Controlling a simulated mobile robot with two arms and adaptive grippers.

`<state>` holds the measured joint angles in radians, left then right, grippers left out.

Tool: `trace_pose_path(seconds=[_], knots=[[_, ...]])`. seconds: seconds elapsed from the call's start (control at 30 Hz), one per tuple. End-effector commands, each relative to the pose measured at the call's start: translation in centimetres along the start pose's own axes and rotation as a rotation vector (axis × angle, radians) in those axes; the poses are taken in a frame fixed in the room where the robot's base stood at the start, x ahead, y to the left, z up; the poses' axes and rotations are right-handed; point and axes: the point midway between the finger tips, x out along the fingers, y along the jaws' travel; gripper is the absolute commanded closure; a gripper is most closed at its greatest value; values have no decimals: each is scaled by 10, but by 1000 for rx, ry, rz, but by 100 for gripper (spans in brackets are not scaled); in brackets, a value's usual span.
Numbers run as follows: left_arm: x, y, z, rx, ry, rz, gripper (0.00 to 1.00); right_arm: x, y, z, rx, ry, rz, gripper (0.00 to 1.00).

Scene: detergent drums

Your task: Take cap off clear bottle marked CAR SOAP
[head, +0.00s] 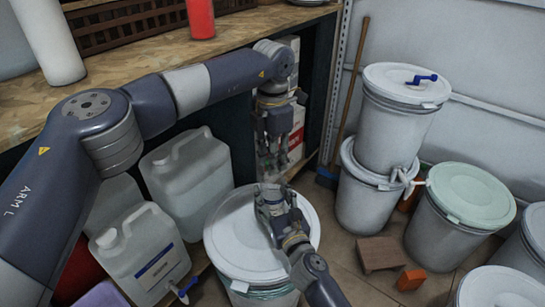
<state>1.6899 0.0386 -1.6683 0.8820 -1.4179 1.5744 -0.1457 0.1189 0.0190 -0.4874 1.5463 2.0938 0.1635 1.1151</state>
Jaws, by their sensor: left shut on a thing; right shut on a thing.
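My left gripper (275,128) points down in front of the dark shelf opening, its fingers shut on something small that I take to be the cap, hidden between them. Just below it a pale, see-through shape (271,160) shows, which looks like the clear bottle. No CAR SOAP marking can be read on it. My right gripper (270,192) is lower, in front of the white drum lid (232,235). It is shut on what seems to be the lower part of the bottle, mostly hidden by the fingers.
White jugs (187,172) stand at the left, one with a blue tap (184,291). A wooden bench (130,75) bears a red cylinder (200,18). Stacked drums (398,130), a green-lidded drum (472,196) and a broom (350,90) stand right. Some floor shows between.

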Motion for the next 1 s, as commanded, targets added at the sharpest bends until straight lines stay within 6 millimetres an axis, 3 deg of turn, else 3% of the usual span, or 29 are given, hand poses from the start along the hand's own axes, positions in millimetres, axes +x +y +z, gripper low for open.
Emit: trace_pose_path(seconds=[1.0], knots=[[-1, 0, 0, -1667, -3, 3, 100, 0, 0, 0, 0, 1, 0, 100]])
